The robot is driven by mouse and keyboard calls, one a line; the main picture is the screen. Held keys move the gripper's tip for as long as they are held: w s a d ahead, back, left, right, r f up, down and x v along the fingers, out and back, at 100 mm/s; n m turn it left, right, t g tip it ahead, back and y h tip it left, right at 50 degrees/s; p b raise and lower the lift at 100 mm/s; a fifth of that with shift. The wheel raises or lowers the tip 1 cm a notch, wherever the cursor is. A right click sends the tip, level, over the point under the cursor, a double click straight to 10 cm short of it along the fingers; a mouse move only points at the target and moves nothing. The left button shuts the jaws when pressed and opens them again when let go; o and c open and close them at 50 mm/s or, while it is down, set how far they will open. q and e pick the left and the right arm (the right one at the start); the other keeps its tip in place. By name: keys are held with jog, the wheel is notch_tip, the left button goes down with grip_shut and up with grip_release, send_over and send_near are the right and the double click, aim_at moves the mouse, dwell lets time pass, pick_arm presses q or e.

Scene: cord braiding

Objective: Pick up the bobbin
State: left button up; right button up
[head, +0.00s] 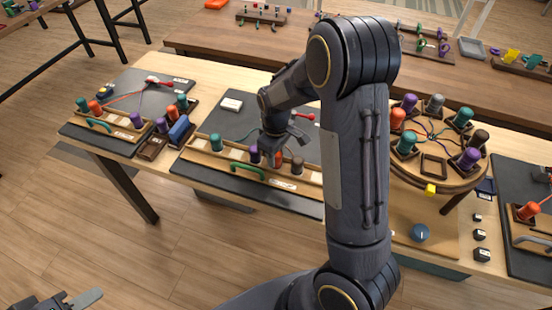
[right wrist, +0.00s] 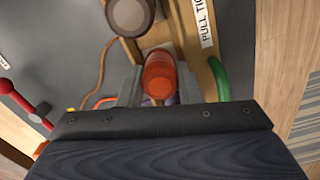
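My right gripper (head: 280,150) is low over the wooden bobbin tray (head: 312,176) on the middle mat. In the right wrist view, an orange bobbin (right wrist: 160,72) lies between the two fingers of my right gripper (right wrist: 160,88). The fingers flank it closely; I cannot tell whether they touch it. The orange bobbin also shows under the gripper in the head view (head: 278,160). A brown bobbin (head: 297,164) stands beside it, and also shows in the right wrist view (right wrist: 130,16). A purple bobbin (head: 254,154) and a teal bobbin (head: 216,142) stand further left. My left gripper (head: 70,301) is partly visible, low at the left.
A round braiding stand (head: 408,174) with several bobbins stands right of my arm. A green handle (head: 247,171) is on the tray's front. A red-tipped lever (right wrist: 20,105) is near the gripper. Another tray (head: 112,132) with bobbins is at the left. My right arm hides the middle.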

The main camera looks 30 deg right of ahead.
jog(key=c, duration=0.3)
jog(key=shift+r, duration=0.15)
